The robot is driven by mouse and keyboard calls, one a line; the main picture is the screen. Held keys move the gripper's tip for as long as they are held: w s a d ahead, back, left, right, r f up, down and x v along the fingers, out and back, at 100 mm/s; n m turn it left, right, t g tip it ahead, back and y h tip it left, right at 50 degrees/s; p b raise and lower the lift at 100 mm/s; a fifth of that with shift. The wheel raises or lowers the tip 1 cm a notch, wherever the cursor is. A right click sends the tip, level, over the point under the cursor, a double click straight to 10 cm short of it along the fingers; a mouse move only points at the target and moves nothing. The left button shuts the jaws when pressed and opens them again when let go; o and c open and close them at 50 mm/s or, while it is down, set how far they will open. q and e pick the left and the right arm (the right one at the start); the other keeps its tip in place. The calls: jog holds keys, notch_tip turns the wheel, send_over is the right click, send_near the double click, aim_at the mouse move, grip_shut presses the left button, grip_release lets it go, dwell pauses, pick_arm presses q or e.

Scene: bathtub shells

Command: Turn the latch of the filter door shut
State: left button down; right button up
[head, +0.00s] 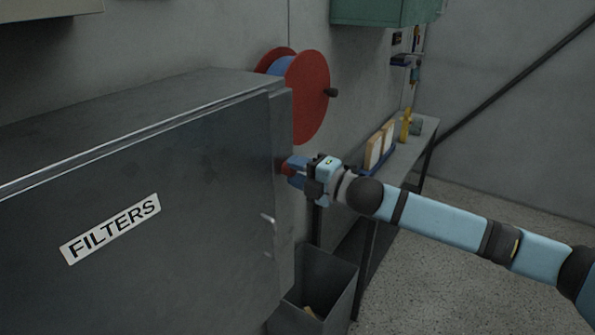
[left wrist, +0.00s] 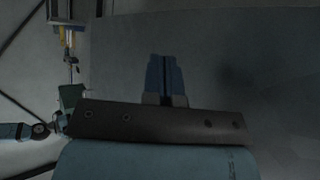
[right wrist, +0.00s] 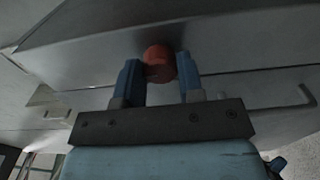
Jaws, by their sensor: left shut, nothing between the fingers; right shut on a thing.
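The grey metal filter door (head: 130,260) carries a white FILTERS label (head: 110,229) and stands flush with its cabinet as far as I can see. A red round latch knob (right wrist: 159,62) shows in the right wrist view, with blue fingers on either side. My left gripper (left wrist: 165,60) is shut and empty in front of a plain dark grey surface. It is outside the head view.
A thin metal handle (head: 268,218) sits on the door's right side. A red reel (head: 312,95) hangs on the wall behind. A grey bin (head: 322,280) stands below my right gripper. A narrow bench (head: 425,130) with small items runs along the wall. Floor at right is clear.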

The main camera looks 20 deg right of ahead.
jog(key=o, duration=0.9)
jog(key=b+v, duration=0.3)
jog(key=v, duration=1)
jog(key=shift+s+d, duration=0.2)
jog(key=shift+s, duration=0.1)
